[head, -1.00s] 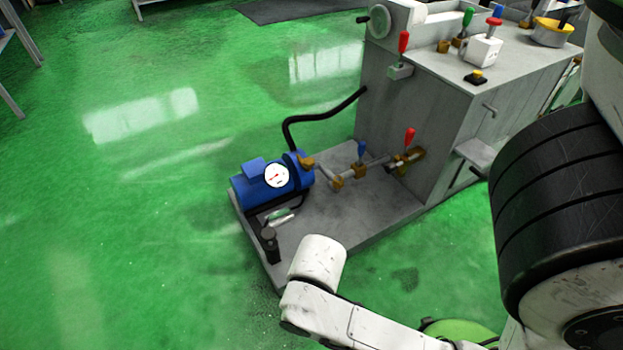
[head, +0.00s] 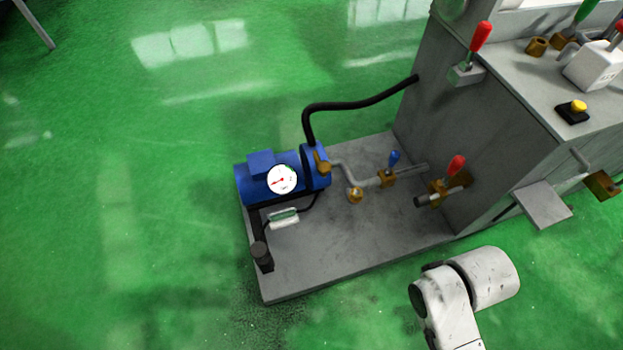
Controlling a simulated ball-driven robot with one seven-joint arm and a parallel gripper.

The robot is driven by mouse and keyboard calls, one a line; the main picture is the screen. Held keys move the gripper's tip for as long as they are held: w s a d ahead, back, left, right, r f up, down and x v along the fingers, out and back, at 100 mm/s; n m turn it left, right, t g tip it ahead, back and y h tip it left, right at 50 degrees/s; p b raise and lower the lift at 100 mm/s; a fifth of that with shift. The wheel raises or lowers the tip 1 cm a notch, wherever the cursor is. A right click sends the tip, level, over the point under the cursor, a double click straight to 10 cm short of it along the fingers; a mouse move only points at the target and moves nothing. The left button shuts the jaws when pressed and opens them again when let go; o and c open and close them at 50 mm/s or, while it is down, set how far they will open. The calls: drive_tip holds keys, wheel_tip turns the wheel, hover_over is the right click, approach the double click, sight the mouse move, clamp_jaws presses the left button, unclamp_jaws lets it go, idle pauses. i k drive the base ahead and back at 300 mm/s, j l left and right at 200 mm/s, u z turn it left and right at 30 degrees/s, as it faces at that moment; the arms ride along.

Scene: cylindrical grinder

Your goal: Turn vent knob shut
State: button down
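I cannot tell for certain which part is the vent knob. A small round brass fitting (head: 355,195) sits at the bend of the pipe in front of the blue pump (head: 283,177). A black capped post (head: 262,256) stands at the left front edge of the base plate (head: 345,255). A brass valve with a blue handle (head: 394,158) and one with a red handle (head: 456,165) are on the pipework to the right. My white arm shows at the lower right, in front of the plate and apart from it. My gripper is not in view.
The grey grinder body (head: 490,140) rises at the right, with a red lever (head: 480,38) and a yellow button (head: 579,107). A black hose (head: 360,105) links it to the pump. A small shelf (head: 543,204) juts out at the right.

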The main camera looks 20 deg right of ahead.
sight(324, 167)
drive_tip(key=i+l+u, duration=0.15)
drive_tip(key=i, duration=0.2)
drive_tip(key=i+l+u, duration=0.2)
drive_tip(key=i, duration=0.2)
drive_tip(key=i+l+u, duration=0.15)
drive_tip(key=i, duration=0.2)
